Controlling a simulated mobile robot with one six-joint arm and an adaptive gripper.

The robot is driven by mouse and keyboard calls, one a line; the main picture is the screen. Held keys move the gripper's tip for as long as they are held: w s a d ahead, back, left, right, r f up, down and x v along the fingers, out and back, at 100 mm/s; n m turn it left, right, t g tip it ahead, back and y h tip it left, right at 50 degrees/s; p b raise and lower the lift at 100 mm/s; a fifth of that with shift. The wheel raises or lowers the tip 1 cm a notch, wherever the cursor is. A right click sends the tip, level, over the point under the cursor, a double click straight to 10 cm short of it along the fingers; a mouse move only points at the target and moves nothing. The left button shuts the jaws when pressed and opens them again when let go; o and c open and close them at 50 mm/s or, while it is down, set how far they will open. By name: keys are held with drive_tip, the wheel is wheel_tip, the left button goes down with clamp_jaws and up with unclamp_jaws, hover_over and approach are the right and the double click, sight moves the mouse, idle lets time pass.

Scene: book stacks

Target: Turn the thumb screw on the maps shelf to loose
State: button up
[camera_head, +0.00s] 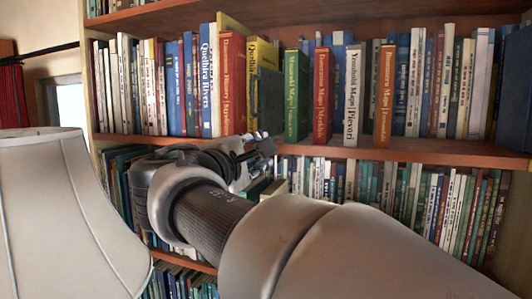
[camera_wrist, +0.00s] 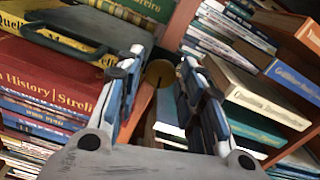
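A round brass-coloured knob, which looks like the thumb screw (camera_wrist: 160,73), sits at the shelf board's front edge in the wrist view. My gripper (camera_wrist: 160,62) is open, with one finger on each side of the knob and visible gaps between. In the head view my gripper (camera_head: 262,146) is at the front of the maps shelf (camera_head: 400,150), below the yellow and green books. The knob cannot be made out there. I cannot tell how far the screw is turned, and no marking for loose is readable.
A red book (camera_head: 232,82), a green book (camera_head: 296,95) and other large volumes stand on the shelf near my gripper. More books (camera_head: 420,200) fill the shelf below. A pale lampshade (camera_head: 65,215) stands at the left front.

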drive_tip(key=v, duration=1.2)
